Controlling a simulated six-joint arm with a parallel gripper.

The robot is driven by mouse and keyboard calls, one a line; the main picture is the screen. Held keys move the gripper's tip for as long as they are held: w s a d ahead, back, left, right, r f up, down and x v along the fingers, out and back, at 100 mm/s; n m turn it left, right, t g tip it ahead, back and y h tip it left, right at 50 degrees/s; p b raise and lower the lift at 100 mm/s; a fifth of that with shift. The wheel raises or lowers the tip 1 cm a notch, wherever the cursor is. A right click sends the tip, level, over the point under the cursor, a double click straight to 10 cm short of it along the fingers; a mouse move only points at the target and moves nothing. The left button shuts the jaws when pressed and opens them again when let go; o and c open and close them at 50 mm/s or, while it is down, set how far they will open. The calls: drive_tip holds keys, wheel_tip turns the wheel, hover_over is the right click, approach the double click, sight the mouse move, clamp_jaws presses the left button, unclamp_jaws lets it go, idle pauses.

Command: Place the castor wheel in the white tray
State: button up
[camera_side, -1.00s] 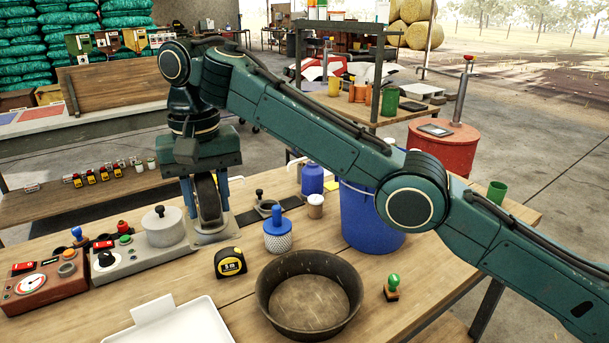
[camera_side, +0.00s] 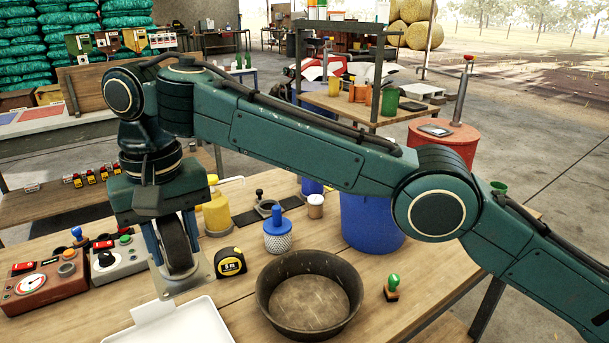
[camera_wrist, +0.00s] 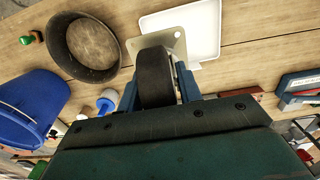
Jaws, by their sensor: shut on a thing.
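The castor wheel (camera_side: 177,246) has a dark tyre and a pale metal mounting plate (camera_side: 186,277), which points down. My gripper (camera_side: 173,243) is shut on its wheel, with blue fingers on either side. The castor hangs just behind the white tray (camera_side: 190,326), its plate close to the tray's back edge; I cannot tell whether they touch. The tray lies at the front of the bench, partly cut off by the picture's lower edge. In the wrist view, the castor wheel (camera_wrist: 154,78) is between the fingers, and its plate overlaps the near edge of the white tray (camera_wrist: 207,18).
A tape measure (camera_side: 230,262) and a round dark pan (camera_side: 309,335) are right of the castor. Control boxes (camera_side: 45,284) stand to the left. A yellow oil can (camera_side: 217,215), a blue-topped shaker (camera_side: 277,236) and a blue bucket (camera_side: 370,222) stand behind.

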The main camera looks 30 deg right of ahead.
sight(184, 275)
wheel_tip(184, 275, down, 14)
drive_tip(key=shift+f, duration=0.2)
idle(0.5)
drive_tip(key=shift+f, duration=0.15)
drive_tip(key=shift+f, duration=1.95)
drive_tip(key=shift+f, duration=0.4)
drive_tip(key=o, duration=1.2)
drive_tip(key=shift+r, duration=0.1)
wheel_tip(184, 275, up, 12)
drive_tip(key=shift+r, duration=0.25)
drive_tip(key=shift+d, duration=0.1)
